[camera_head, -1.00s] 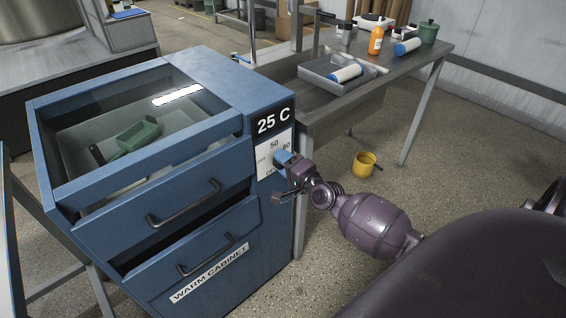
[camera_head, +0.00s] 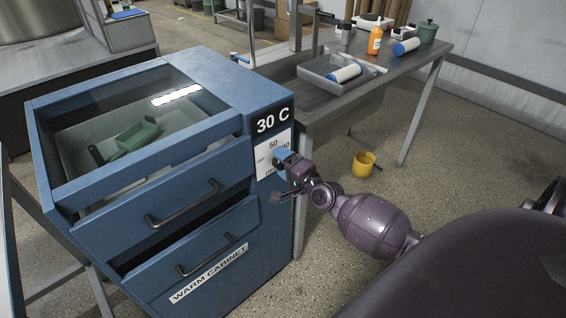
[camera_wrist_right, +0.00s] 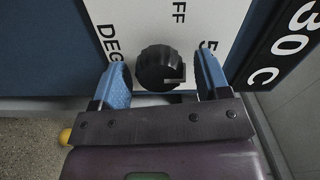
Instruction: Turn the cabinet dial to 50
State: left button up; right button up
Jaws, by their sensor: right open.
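The blue warm cabinet (camera_head: 190,180) stands at the left in the head view, its black display (camera_head: 272,121) reading 30 C. Below the display is a white dial plate (camera_head: 265,160) with the mark 50 visible. My right gripper (camera_head: 284,160) is at this plate and hides the dial in the head view. In the right wrist view the black dial (camera_wrist_right: 160,68) sits between the two blue fingers of my right gripper (camera_wrist_right: 163,80). The fingers are open, with a gap on each side of the dial. My left gripper is not in view.
A yellow bucket (camera_head: 363,164) stands on the floor. Floor to the right of the cabinet is mostly clear.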

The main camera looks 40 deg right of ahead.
jog(key=s, duration=1)
jog(key=shift+s+d, duration=0.35)
jog(key=shift+d, duration=0.1)
jog(key=s+a+f+n+g+p, duration=0.1)
jog(key=s+a+f+n+g, duration=0.2)
jog(key=s+a+n, duration=0.3)
jog(key=s+a+f+n+g+h+p, duration=0.1)
jog(key=s+a+f+n+g, duration=0.3)
jog(key=s+n, duration=0.6)
jog(key=s+a+f, duration=0.1)
jog(key=s+a, duration=0.1)
jog(key=s, duration=0.1)
jog(key=shift+f+n+h+p, duration=0.3)
jog(key=shift+p, duration=0.1)
